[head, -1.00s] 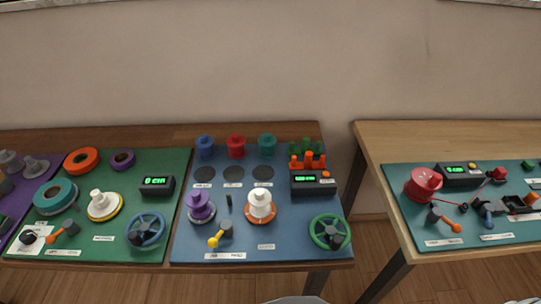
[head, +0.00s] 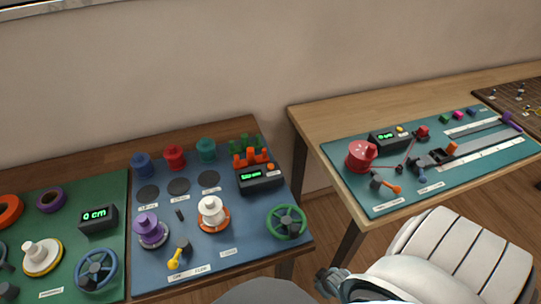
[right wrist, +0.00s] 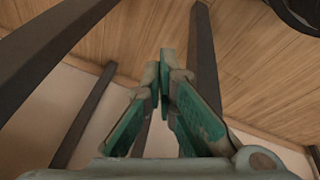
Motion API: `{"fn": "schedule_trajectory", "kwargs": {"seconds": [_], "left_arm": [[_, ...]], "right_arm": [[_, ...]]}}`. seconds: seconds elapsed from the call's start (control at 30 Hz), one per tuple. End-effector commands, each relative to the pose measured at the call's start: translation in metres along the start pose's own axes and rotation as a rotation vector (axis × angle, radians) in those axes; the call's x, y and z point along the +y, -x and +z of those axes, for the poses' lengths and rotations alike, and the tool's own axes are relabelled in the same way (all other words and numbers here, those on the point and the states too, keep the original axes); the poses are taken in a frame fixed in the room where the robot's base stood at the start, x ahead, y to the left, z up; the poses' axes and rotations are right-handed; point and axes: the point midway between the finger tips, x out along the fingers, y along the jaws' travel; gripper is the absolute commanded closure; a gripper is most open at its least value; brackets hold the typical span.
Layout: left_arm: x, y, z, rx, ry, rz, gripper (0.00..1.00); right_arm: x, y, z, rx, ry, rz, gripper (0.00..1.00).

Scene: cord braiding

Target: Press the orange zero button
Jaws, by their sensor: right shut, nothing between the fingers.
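An orange button (head: 271,167) sits on top of a black counter box (head: 260,180) with a green display, at the back right of the blue mat (head: 215,255). Another black box (head: 388,141) with a green display on the right table has a small yellow-orange button (head: 400,129) on top. The lettering on both is too small to read. My right gripper (right wrist: 172,62) is shut and empty in the right wrist view, with table legs and a wooden surface beyond it. It is apart from both boxes. My left gripper is not in view.
The blue mat also holds a purple spool (head: 149,228), a white spool (head: 212,212), a green handwheel (head: 287,221) and orange and green pegs (head: 250,155). A red drum (head: 361,156) stands on the right table's teal mat (head: 350,185). A gap separates the two tables.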

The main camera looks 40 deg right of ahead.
Motion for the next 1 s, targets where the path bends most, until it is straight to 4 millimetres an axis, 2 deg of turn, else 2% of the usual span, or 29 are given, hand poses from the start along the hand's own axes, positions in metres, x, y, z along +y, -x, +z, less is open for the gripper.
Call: {"fn": "schedule_trajectory", "kwargs": {"seconds": [0.03,0.2,0.37,0.5,0.67,0.8,0.9,1.0], "left_arm": [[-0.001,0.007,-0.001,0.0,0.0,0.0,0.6],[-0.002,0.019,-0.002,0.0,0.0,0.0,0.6],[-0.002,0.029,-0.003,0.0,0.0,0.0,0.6],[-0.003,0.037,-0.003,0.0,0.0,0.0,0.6],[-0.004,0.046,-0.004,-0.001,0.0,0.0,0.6],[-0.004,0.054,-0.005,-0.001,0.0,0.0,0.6],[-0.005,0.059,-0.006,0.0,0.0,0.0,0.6],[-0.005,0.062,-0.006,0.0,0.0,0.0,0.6]], "right_arm": [[0.02,0.01,-0.03,0.038,0.01,0.014,1.0],[0.074,0.044,-0.125,0.162,0.055,0.042,1.0],[0.111,0.086,-0.203,0.267,0.116,0.052,1.0],[0.133,0.133,-0.264,0.358,0.191,0.049,1.0],[0.145,0.196,-0.328,0.461,0.316,0.029,1.0],[0.142,0.26,-0.374,0.548,0.479,0.0,1.0],[0.129,0.304,-0.395,0.598,0.643,-0.029,1.0],[0.112,0.338,-0.402,0.631,0.819,-0.064,1.0]]}}
